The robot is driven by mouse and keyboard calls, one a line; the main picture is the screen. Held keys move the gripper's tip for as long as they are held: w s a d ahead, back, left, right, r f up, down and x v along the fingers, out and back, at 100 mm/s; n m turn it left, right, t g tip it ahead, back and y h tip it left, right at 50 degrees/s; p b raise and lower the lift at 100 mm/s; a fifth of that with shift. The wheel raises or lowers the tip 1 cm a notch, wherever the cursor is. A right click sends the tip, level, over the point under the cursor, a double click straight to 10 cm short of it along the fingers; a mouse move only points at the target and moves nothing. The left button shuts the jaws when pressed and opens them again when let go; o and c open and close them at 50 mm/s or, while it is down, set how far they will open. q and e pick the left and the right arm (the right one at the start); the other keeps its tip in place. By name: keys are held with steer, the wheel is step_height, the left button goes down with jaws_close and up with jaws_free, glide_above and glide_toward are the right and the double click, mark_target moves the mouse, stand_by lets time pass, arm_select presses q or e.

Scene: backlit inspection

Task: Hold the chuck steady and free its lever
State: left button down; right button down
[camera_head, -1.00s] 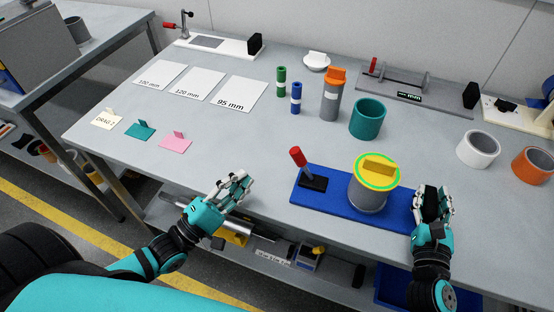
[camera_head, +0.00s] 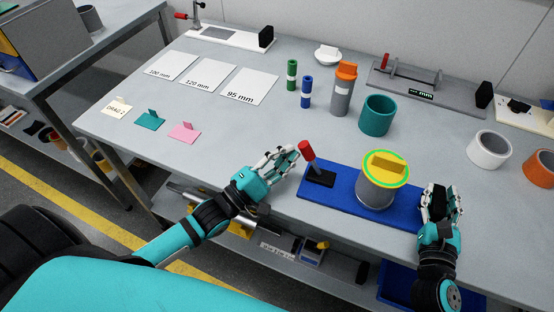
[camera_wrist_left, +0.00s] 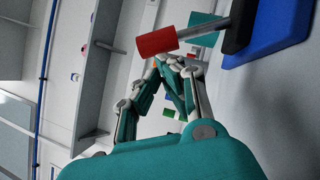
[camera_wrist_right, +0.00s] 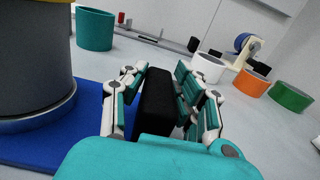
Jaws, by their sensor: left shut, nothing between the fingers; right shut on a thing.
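The chuck is a blue base plate (camera_head: 343,183) with a grey cylinder (camera_head: 376,192) under a yellow-green topped lid with a raised bar (camera_head: 390,163). Its lever has a red knob (camera_head: 306,150) on a tilted rod over a black block (camera_head: 320,177) at the plate's left end. My left gripper (camera_head: 289,155) is shut and empty, just left of the red knob. The knob also shows in the left wrist view (camera_wrist_left: 157,43), beyond the fingertips. My right gripper (camera_head: 440,193) is shut on a black block (camera_wrist_right: 155,103) at the plate's right end.
Behind the chuck stand a teal ring (camera_head: 377,116), a grey cylinder with orange top (camera_head: 342,90), and blue (camera_head: 306,92) and green (camera_head: 291,75) pins. White (camera_head: 489,149) and orange (camera_head: 540,168) rings lie at right. The table left of the chuck is clear up to the cards.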

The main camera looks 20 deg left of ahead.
steer(key=shift+f, duration=0.15)
arm_select(q)
steer(key=shift+d+r+m, duration=0.2)
steer(key=shift+r+m, duration=0.05)
steer(key=shift+m, duration=0.15)
steer(key=shift+r+g, duration=0.1)
steer(key=shift+g, duration=0.2)
steer(key=shift+d+r+m+g, duration=0.5)
steer(key=shift+d+r+m, duration=0.1)
steer(key=shift+m, duration=0.3)
steer(key=d+r+m+g+y, duration=0.1)
steer(key=d+m, duration=0.3)
steer(key=d, duration=0.4)
steer(key=shift+w+r+g, duration=0.25)
steer(key=shift+r+g, duration=0.45)
